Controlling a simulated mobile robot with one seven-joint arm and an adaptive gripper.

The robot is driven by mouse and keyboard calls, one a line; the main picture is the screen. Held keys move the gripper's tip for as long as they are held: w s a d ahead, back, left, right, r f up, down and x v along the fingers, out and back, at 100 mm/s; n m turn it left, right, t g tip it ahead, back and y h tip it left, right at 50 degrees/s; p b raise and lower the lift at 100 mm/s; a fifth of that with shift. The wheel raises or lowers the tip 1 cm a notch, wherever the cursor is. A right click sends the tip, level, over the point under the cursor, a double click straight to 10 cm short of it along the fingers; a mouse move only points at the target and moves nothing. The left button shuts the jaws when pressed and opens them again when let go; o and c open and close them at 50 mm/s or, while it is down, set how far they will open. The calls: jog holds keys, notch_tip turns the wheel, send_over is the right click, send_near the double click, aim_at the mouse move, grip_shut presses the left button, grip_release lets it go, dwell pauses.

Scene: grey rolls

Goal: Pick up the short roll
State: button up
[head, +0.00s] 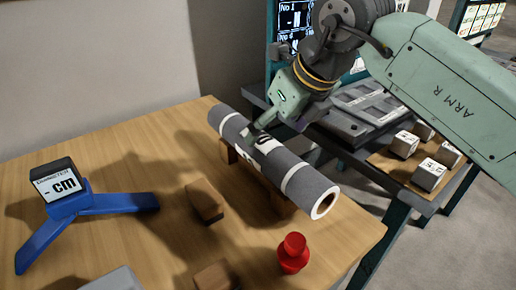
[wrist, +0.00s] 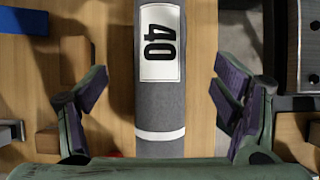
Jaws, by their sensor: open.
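One grey roll (head: 285,172) with white bands and a white label lies across low brown supports on the wooden table in the head view. In the wrist view the roll (wrist: 160,110) runs top to bottom, and its label reads 40. No other roll shows for comparing length. My gripper (head: 272,128) is over the roll's middle, with one finger at its near side; the other is mostly hidden. In the wrist view my gripper (wrist: 161,92) is open, with one purple-padded finger on each side of the roll and gaps between.
A blue stand with a display (head: 65,190) is at the left of the table (head: 130,150). A red knob-like piece (head: 293,253) stands near the roll's front end. A brown block (head: 205,201) lies nearby. White cubes (head: 430,174) sit on a second bench at right.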

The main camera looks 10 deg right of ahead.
aim_at(266, 140)
jog(key=p+x, duration=0.1)
jog(key=x, duration=0.7)
jog(key=shift+w+a+f, duration=0.1)
jog(key=shift+w+f, duration=0.15)
jog(key=shift+f, duration=0.1)
jog(key=shift+c, duration=0.4)
jog(key=c, duration=1.4)
jog(key=shift+r, duration=0.15)
